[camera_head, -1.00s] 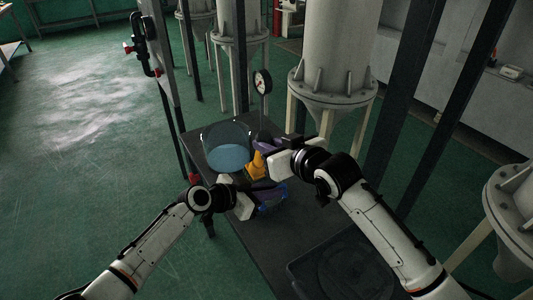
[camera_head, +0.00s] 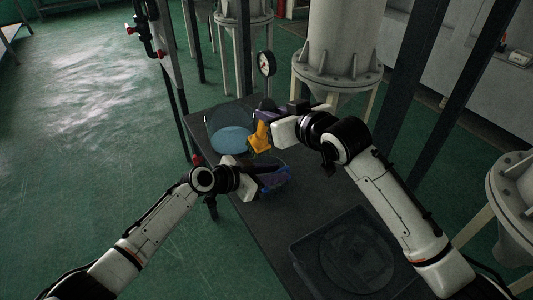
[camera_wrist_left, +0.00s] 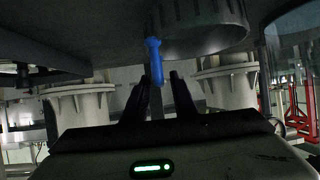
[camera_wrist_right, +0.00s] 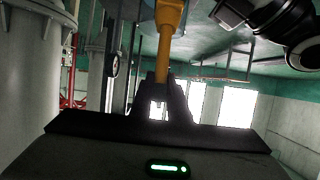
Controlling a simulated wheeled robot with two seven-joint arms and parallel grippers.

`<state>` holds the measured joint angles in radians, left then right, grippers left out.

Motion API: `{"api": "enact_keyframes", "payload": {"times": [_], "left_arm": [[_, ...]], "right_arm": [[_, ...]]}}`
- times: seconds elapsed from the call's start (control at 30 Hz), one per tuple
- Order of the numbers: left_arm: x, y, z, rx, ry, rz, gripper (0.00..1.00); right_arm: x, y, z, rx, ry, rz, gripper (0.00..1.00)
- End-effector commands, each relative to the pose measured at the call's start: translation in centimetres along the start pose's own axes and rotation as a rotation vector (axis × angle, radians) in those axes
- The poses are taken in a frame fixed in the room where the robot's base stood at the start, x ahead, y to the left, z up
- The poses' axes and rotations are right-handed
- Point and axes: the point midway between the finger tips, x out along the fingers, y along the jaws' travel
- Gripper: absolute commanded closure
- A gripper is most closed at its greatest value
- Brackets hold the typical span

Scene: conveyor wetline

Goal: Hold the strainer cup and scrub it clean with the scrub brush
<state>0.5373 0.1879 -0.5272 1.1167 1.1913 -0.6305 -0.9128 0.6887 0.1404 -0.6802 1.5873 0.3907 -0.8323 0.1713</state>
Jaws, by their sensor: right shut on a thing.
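My right gripper (camera_head: 266,120) is shut on the scrub brush (camera_head: 260,138), which is orange-yellow. Its orange handle (camera_wrist_right: 166,40) sits between the fingers in the right wrist view. The brush hangs above the table beside a clear bowl. The strainer cup (camera_head: 276,181), blue and purple, is just below the brush in the head view. My left gripper (camera_head: 262,175) is at the cup and partly covers it. In the left wrist view its fingers stand apart on either side of a blue handle (camera_wrist_left: 155,58). Contact with the handle is not clear.
The clear bowl (camera_head: 232,139) with blue water stands on the dark table (camera_head: 310,190). A black tray (camera_head: 345,258) lies at the near right. A gauge (camera_head: 267,63) rises behind the table, and a grey tank (camera_head: 338,45) and posts stand close beyond it.

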Motion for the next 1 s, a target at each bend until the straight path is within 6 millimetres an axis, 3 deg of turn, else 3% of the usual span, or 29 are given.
{"api": "enact_keyframes", "payload": {"times": [0.37, 1.0], "left_arm": [[-0.5, -0.1, 0.1, 0.000, 0.000, -0.001, 0.75], [-5.7, 0.0, 0.1, 0.001, -0.001, -0.001, 0.75]], "right_arm": [[0.1, 0.0, 0.1, 0.000, 0.001, 0.000, 1.00], [0.1, 0.0, 0.3, 0.000, 0.001, 0.000, 1.00]]}}
